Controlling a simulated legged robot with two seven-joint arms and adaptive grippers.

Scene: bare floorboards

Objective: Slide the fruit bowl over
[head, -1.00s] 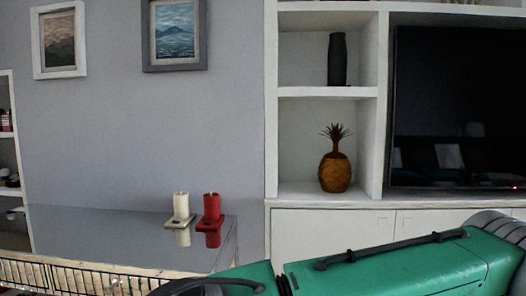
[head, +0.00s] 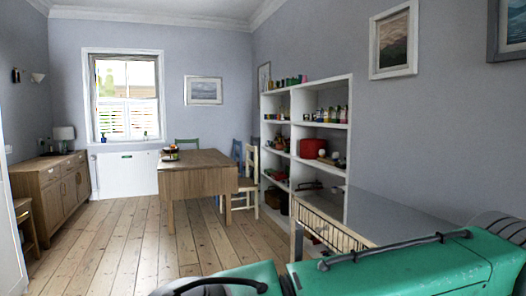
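A small dark bowl-like thing with colourful contents (head: 171,155), which looks like the fruit bowl, sits on the wooden table (head: 204,163). It is near the table's far left edge, across the room. It is too small to make out the separate fruits. Neither of my grippers is in the head view, so nothing shows of what they hold.
Bare floorboards (head: 118,232) lie open left of the table. A cream chair (head: 245,182) stands at its right side. A wooden sideboard (head: 58,190) lines the left wall. White shelves (head: 343,137) and a slatted wooden rail (head: 327,228) stand at the right.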

